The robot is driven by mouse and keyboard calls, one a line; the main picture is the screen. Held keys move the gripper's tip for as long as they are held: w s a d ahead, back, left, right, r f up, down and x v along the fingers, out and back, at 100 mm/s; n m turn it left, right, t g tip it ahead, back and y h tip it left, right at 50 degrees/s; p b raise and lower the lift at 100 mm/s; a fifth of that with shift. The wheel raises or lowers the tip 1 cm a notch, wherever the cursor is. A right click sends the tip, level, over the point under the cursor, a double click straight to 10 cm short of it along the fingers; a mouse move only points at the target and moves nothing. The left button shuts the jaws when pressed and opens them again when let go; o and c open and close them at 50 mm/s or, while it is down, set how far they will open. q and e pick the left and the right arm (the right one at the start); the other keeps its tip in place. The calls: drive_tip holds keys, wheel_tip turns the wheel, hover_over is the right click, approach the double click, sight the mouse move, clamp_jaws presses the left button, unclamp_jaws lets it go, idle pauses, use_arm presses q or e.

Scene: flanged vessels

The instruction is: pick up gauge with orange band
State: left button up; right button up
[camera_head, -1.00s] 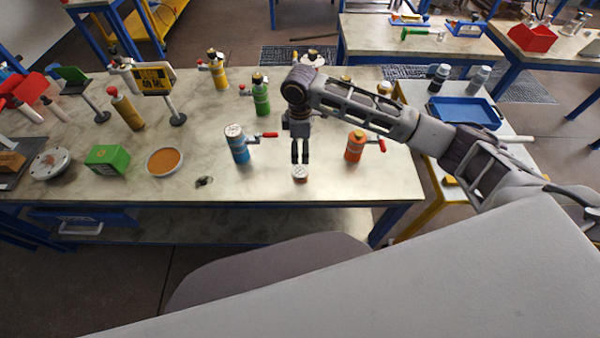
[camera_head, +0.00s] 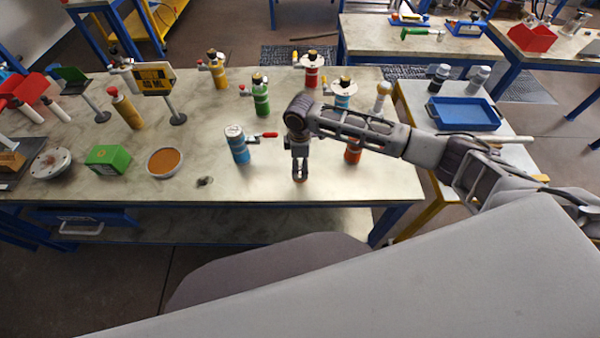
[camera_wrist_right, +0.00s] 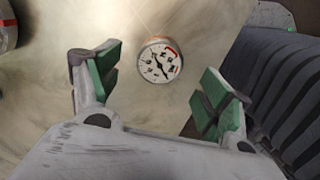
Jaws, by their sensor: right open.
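The gauge (camera_head: 300,179) stands on the workbench near its front edge, mostly hidden in the head view by my right gripper (camera_head: 300,167). A little orange shows on its side there. In the right wrist view the gauge (camera_wrist_right: 160,61) shows its round white dial with black marks, a dark needle and a red arc. My right gripper (camera_wrist_right: 162,82) is open there, its green-padded fingers on either side of the dial and not touching it. It points down over the gauge. My left gripper is out of view.
A blue vessel with a red-handled valve (camera_head: 237,146) stands left of the gripper. An orange vessel (camera_head: 352,152) stands to the right, partly behind my arm. An orange-topped dish (camera_head: 165,162) and green box (camera_head: 108,157) lie farther left. The bench front edge is close.

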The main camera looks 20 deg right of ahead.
drive_tip(key=shift+f, duration=0.1)
drive_tip(key=shift+d+f+p, duration=0.15)
drive_tip(key=shift+f+p, duration=0.15)
drive_tip(key=shift+f, duration=2.2)
drive_tip(key=shift+c, duration=0.3)
drive_tip(key=c, duration=1.1)
drive_tip(key=shift+r, duration=5.05)
drive_tip(key=shift+m, duration=0.3)
